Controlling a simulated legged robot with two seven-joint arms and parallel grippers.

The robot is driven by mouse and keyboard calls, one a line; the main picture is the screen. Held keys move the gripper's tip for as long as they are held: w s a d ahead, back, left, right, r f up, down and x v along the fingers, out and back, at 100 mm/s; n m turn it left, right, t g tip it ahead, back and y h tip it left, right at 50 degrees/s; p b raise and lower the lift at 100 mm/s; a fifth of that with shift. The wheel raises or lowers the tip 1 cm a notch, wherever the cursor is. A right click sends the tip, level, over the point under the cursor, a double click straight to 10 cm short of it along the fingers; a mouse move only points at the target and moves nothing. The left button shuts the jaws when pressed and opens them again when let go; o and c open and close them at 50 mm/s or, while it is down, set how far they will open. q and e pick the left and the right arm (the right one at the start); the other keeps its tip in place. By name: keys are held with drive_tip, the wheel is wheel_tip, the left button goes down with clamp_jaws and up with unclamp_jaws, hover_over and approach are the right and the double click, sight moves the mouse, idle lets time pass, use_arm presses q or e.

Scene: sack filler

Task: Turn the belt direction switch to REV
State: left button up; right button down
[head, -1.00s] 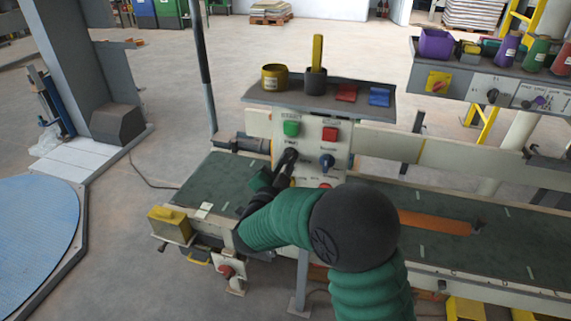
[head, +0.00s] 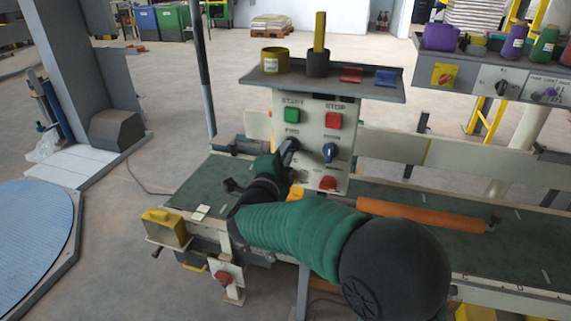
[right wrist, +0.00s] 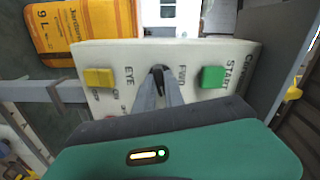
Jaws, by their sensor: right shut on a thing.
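The control panel (head: 311,112) stands upright behind the belt, with a green START button (head: 292,115) and a red STOP button (head: 333,121) at its top. My right gripper (head: 289,147) is at the panel below START, shut on the belt direction switch. The fingers mostly hide the switch, and I cannot tell which way it points. In the right wrist view the gripper (right wrist: 165,85) meets the panel beside the FWD label, between the green START button (right wrist: 213,77) and a yellow button (right wrist: 98,77) near EYE. My left gripper is not in view.
A shelf (head: 345,88) above holds a yellow tin and a dark cup.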

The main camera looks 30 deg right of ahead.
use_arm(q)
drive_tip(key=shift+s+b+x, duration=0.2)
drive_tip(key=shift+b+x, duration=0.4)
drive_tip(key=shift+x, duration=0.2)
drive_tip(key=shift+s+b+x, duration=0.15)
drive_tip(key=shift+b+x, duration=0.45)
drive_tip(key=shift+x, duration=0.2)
use_arm(e)
drive_tip(key=shift+f+m, duration=0.25)
drive_tip(key=shift+m, duration=1.05)
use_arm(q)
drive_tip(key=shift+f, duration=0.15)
use_arm(e)
drive_tip(key=c, duration=1.6)
unclamp_jaws()
drive_tip(key=shift+o, duration=0.8)
drive_tip(key=shift+r, duration=0.15)
